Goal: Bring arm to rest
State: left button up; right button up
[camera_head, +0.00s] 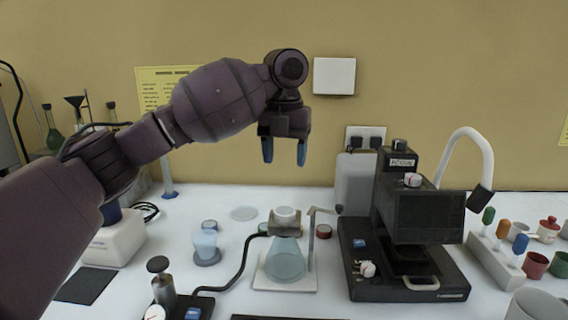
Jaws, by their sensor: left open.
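My left arm reaches in from the left and is raised above the white bench. My left gripper (285,152) points down with its two blue-tipped fingers apart and nothing between them. It hangs in the air in front of the yellow wall, above and behind a conical flask (287,262) on a white stand. It touches nothing that I can see. My right gripper is not in view.
A black analysis instrument (425,215) stands at the right, with a white curved lamp (470,140) behind it. A hand pump (160,280) with a black hose stands front left. A small blue-white cup (206,244) sits mid-bench.

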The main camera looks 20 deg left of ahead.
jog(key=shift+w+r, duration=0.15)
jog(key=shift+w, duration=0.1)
